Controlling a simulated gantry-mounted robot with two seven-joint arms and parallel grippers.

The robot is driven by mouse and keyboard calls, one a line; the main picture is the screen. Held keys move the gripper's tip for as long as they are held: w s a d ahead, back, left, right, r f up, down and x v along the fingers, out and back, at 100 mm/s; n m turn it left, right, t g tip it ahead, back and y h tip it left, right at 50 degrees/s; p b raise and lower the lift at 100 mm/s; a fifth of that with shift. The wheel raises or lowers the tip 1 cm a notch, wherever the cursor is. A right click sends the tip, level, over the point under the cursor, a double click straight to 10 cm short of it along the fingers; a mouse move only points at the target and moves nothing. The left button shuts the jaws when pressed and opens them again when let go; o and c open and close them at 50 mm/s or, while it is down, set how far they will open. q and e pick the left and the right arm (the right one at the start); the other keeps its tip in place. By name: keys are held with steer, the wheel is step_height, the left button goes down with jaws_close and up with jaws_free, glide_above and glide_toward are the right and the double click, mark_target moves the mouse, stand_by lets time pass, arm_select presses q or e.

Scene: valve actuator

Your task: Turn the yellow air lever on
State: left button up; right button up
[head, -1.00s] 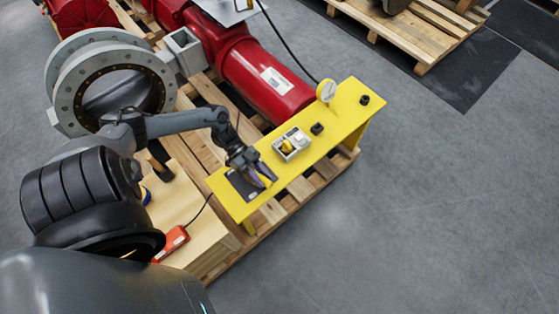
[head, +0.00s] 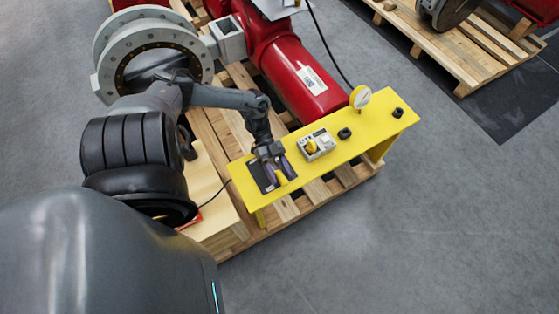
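My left gripper (head: 280,180) is over the near left end of the yellow bench (head: 370,130), at a dark flat plate (head: 258,178). Its two purple-grey fingers point down and stand apart. A yellow piece (head: 282,179) shows between them. It looks like the yellow air lever, but it is small and partly hidden by the fingers. I cannot tell whether the fingers touch it. My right gripper is not in view.
A grey box with a yellow knob (head: 312,147) sits just right of my gripper. Beyond it are a black knob (head: 344,133), a round gauge (head: 360,97) and another black knob (head: 397,112). A red cylinder (head: 305,80) lies behind. The floor in front is clear.

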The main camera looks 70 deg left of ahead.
arm_select(q)
steer(key=shift+a, duration=0.1)
steer(key=shift+a+r, duration=0.15)
steer(key=shift+a, duration=0.05)
steer(key=b+v, duration=0.2)
steer(key=v, duration=0.6)
steer(key=shift+s+a, duration=0.1)
steer(key=shift+a, duration=0.3)
steer(key=shift+s+a+r, duration=0.15)
steer(key=shift+a+r, duration=0.25)
steer(key=shift+a, duration=0.2)
